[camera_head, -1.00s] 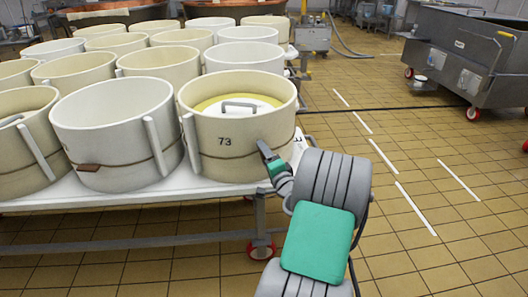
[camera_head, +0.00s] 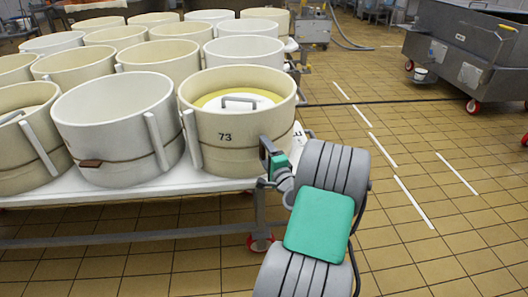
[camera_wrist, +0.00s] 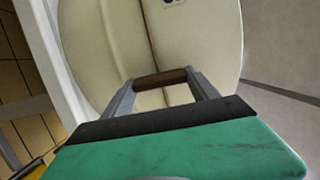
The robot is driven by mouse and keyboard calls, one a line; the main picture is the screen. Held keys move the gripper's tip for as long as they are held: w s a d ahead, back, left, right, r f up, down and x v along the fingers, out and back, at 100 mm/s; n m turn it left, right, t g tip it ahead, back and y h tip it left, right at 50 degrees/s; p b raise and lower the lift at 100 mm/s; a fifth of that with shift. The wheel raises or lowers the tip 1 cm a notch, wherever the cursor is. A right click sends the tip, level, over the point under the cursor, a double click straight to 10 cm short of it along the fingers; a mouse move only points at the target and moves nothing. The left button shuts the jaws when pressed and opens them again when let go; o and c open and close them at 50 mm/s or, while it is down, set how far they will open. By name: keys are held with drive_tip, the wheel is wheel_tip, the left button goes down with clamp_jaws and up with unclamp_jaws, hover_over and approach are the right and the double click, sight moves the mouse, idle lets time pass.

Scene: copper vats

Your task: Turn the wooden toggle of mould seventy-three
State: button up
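Mould seventy-three (camera_head: 222,150) is a cream round tub at the front right of the table, marked 73. My gripper (camera_head: 268,152) is at its right front side in the head view. In the wrist view my gripper (camera_wrist: 161,77) has its two grey fingers well apart. The brown wooden toggle (camera_wrist: 160,78) spans the gap from one fingertip to the other, crosswise to the dark band (camera_wrist: 148,42) on the mould's wall. Its ends meet or pass behind the fingertips; I cannot tell whether they are gripped. In the head view the gripper hides this toggle.
A white mould (camera_head: 118,130) with a brown toggle (camera_head: 89,163) on its band stands to the left. Several more moulds fill the white table (camera_head: 125,206). A grey metal cart (camera_head: 460,60) stands at the back right. The tiled floor to the right is open.

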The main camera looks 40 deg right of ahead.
drive_tip(key=o, duration=0.5)
drive_tip(key=shift+c, duration=0.2)
drive_tip(key=v, duration=0.7)
drive_tip(key=shift+s+a, duration=0.15)
drive_tip(key=shift+s, duration=0.2)
